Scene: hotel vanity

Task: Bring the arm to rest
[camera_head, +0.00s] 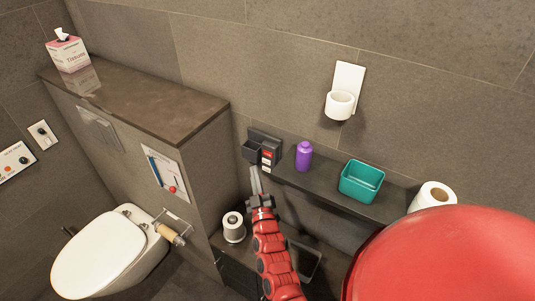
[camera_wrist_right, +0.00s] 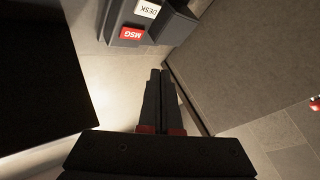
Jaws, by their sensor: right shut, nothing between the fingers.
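My right arm (camera_head: 271,262) is red and reaches up from the bottom of the head view. Its gripper (camera_head: 255,180) is just below the dark wall unit (camera_head: 264,147) and looks apart from it. In the right wrist view the two dark fingers of the gripper (camera_wrist_right: 161,74) lie together, shut and empty. The wall unit (camera_wrist_right: 155,20) shows above the fingertips there, with a red MSG button (camera_wrist_right: 132,34) and a white DESK button (camera_wrist_right: 147,8). My left gripper is not in view.
A dark shelf (camera_head: 318,185) holds a purple bottle (camera_head: 304,156), a teal bin (camera_head: 361,181) and a paper roll (camera_head: 433,196). A second roll (camera_head: 234,228) stands left of my arm. The partition (camera_head: 205,150) and toilet (camera_head: 105,255) are further left.

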